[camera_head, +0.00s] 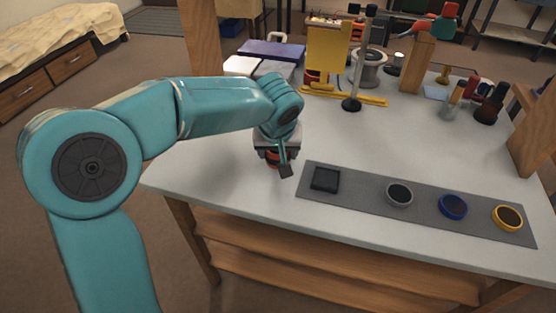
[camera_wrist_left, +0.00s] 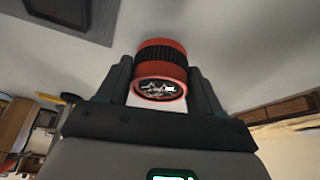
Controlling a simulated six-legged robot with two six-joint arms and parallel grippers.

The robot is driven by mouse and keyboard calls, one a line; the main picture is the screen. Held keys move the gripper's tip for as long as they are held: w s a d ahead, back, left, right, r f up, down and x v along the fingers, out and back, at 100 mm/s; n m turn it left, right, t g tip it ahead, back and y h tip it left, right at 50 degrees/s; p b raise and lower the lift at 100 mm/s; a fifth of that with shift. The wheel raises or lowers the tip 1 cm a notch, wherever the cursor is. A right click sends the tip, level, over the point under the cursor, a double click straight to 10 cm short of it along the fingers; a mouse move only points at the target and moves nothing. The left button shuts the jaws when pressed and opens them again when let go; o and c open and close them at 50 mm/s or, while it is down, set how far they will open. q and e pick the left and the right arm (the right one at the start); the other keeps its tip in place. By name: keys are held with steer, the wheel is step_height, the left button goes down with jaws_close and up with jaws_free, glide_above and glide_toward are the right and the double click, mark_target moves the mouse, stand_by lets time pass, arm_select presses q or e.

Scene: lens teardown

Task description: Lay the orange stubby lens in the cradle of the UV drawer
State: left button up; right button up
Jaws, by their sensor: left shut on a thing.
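The orange stubby lens (camera_wrist_left: 162,52), with a black ribbed band around its middle, is held between the two fingers of my left gripper (camera_wrist_left: 162,85). Its glass end faces the wrist camera. In the head view, my left gripper (camera_head: 275,165) is over the left part of the table, and only a little of the orange lens (camera_head: 272,158) shows past the fingers. I cannot pick out the UV drawer or its cradle for certain in either view. My right gripper is not in view.
A grey mat (camera_head: 360,202) right of the gripper holds a black square tray (camera_head: 325,172), a grey ring (camera_head: 399,190), a blue ring (camera_head: 453,203) and a yellow ring (camera_head: 507,213). A purple-topped box (camera_head: 272,50) and a yellow stand (camera_head: 328,55) are farther back.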

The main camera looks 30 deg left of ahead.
mark_target(278, 159)
arm_select(q)
steer(key=shift+f, duration=1.45)
steer(key=shift+f+b, duration=0.2)
steer(key=shift+b, duration=0.2)
steer(key=o, duration=1.2)
steer(key=shift+c, duration=0.2)
steer(key=shift+r, duration=0.1)
